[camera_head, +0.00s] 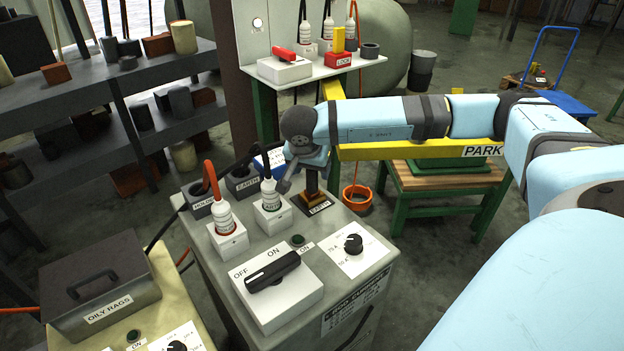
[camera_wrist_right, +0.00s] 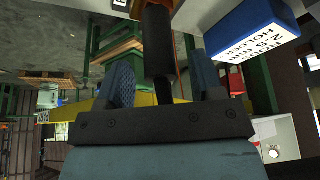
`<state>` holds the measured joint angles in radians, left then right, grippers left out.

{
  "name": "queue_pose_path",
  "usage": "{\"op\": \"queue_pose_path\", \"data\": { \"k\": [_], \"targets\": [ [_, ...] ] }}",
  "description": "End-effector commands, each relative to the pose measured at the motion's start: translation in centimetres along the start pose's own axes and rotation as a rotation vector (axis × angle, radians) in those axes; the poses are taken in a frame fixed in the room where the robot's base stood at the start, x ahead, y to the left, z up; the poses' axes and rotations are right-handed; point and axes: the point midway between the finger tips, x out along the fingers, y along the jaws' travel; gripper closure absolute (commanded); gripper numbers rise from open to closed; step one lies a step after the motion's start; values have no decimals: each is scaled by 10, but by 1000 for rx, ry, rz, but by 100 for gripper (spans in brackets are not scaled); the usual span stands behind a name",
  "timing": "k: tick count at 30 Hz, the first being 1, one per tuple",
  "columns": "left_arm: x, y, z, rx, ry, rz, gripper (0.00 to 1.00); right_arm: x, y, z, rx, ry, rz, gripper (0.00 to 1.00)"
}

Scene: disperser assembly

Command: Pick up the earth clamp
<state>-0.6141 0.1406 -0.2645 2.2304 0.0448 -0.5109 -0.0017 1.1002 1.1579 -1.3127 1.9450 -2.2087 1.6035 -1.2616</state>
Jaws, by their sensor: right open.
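The earth clamp (camera_head: 312,182) appears as a dark upright piece on a brown base, behind a label that seems to read EARTH, at the back right of the grey cabinet. My right gripper (camera_head: 303,168) is just over it and partly covers it. In the right wrist view, a dark cylindrical handle (camera_wrist_right: 158,45) lies between the two blue fingers of the open right gripper (camera_wrist_right: 162,88). Gaps show on both sides, so it is not clamped. My left gripper is not in view.
The grey cabinet (camera_head: 372,280) carries an OFF/ON switch (camera_head: 272,282), a dial (camera_head: 353,243) and two white plugs in sockets, close left of the gripper. A blue block (camera_wrist_right: 253,35) is near the gripper. A yellow PARK bar (camera_head: 440,150) runs behind my right arm.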

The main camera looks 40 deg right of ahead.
Motion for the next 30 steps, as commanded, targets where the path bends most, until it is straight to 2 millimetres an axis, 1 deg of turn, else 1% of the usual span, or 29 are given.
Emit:
{"op": "queue_pose_path", "data": {
  "k": [1, 5, 13, 14, 15, 17, 18, 20, 21, 22, 30],
  "targets": [
    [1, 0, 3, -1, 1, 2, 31, 10, 0, 0, 0, 0, 1, 39],
    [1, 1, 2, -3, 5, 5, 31, 23, 0, 0, 0, -1, 0, 39],
    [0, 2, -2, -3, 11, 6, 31, 25, 0, 0, 0, 0, -1, 39],
    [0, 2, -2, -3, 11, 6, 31, 25, 0, 0, 0, 0, -1, 44],
    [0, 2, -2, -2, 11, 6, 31, 25, 0, 0, 0, 0, -1, 53],
    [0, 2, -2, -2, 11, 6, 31, 25, 0, 0, 0, -1, -1, 66],
    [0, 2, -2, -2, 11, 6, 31, 25, 0, 0, 0, -1, -1, 76],
    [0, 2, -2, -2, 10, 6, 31, 25, 0, 0, 0, -1, -1, 90],
    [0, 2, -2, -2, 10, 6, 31, 25, 0, 0, 0, -1, -1, 99],
    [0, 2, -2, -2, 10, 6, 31, 25, 0, 0, 0, -1, -1, 100],
    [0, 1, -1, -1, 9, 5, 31, 24, 0, -1, 1, 0, -3, 100]
  ]
}}
